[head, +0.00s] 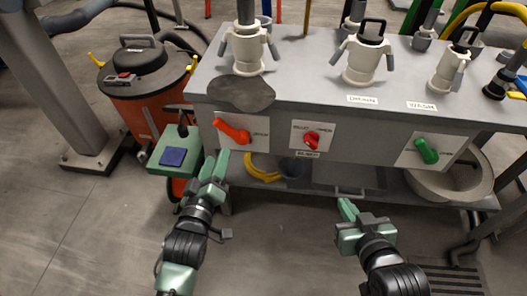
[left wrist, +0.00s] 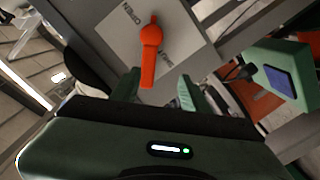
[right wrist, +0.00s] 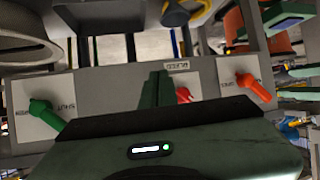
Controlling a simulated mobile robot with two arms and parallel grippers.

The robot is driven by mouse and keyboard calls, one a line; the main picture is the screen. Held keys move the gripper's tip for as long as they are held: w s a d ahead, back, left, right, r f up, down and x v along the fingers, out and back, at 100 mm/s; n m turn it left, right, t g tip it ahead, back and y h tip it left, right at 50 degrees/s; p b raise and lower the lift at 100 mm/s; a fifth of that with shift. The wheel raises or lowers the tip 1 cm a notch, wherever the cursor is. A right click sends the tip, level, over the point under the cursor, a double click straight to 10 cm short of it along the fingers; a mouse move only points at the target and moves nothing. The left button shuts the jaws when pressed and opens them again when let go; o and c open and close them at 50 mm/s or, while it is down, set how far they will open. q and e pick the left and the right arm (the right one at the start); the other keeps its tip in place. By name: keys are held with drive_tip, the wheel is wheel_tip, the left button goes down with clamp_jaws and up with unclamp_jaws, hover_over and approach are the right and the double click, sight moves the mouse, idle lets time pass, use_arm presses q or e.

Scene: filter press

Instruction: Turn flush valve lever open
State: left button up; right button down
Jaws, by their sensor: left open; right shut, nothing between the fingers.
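An orange-red lever (head: 233,131) sits on a white label plate at the left of the grey bench front; it slants down to the right. My left gripper (head: 216,162) is open just below it. In the left wrist view the lever (left wrist: 150,62) lies ahead of the gap between the open fingers (left wrist: 160,92), apparently not gripped. A red lever (head: 312,139) is on the middle plate and a green lever (head: 427,151) on the right plate. I cannot tell from the labels which is the flush valve. My right gripper (head: 347,208) is shut and empty, below the bench front.
The grey bench (head: 300,93) carries several pale valve fittings and a dark puddle-like patch (head: 240,92). An orange bin (head: 145,80) and a green box with a blue pad (head: 173,156) stand to the left. A lower shelf holds a round basin (head: 458,186). Floor in front is clear.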

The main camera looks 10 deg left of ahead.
sight(225, 131)
use_arm(q)
drive_tip(key=shift+n+t, duration=0.3)
drive_tip(key=w, duration=0.2)
drive_tip(key=w+r+b, duration=0.1)
drive_tip(key=w, duration=0.1)
drive_tip(key=w+r, duration=0.1)
drive_tip(key=w, duration=0.2)
drive_tip(key=shift+d+b, duration=0.4)
drive_tip(key=shift+w, duration=0.4)
clamp_jaws()
use_arm(e)
wheel_tip(225, 131, up, 10)
drive_tip(key=w+t+y, duration=0.1)
drive_tip(key=w+t, duration=0.1)
drive_tip(key=t, duration=0.3)
drive_tip(key=shift+w+a+f, duration=0.2)
drive_tip(key=shift+a, duration=0.25)
use_arm(q)
drive_tip(key=shift+f, duration=0.1)
